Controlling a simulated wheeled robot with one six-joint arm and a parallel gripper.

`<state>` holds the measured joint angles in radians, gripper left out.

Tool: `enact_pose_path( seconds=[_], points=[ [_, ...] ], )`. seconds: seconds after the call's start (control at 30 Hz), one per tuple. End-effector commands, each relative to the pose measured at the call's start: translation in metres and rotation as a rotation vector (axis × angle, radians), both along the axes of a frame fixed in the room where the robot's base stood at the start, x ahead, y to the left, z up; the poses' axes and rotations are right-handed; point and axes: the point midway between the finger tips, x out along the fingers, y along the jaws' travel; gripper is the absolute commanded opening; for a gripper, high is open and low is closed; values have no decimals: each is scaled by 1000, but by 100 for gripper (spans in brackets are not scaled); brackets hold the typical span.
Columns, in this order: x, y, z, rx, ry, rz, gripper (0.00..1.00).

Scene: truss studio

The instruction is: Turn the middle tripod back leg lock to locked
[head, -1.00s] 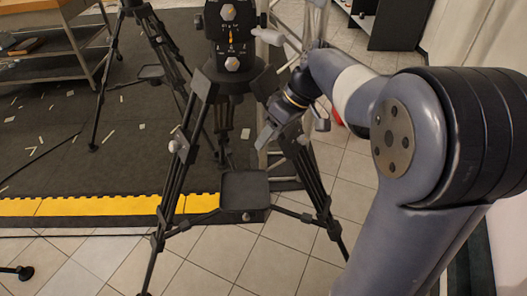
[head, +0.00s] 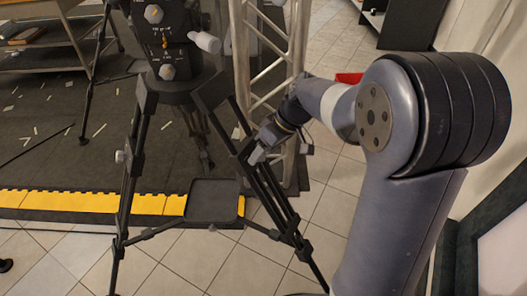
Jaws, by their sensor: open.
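The middle tripod (head: 185,90) stands upright, dark, with a head bearing pale knobs. Its left front leg (head: 130,170) carries a grey lock knob (head: 120,156). Its right front leg (head: 275,195) slants down to the floor. The back leg (head: 200,142) shows only partly, behind the tripod head and between the front legs; I cannot make out its lock or how it is set. My gripper (head: 257,155) is at the right front leg's upper part, in front of or beside it; whether they touch is unclear. The jaws are open and seem empty.
A square spreader tray (head: 213,200) sits between the legs. A metal truss (head: 270,75) stands close behind my gripper. Another tripod (head: 97,80) and a table (head: 45,58) are at the back left. A yellow edge strip (head: 80,201) borders the dark mat. Tiled floor is open in front.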

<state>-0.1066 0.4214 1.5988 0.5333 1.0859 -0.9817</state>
Motion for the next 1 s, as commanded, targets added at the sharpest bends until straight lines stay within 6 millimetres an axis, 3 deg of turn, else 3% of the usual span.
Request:
enact_pose_path(
  seconds=[0.27, 0.8, 1.0],
  points=[
    [0, 1, -1, 0, 0, -1, 50],
    [0, 0, -1, 0, 0, -1, 7],
    [0, 0, -1, 6, 11, -8, 7]
  ],
)
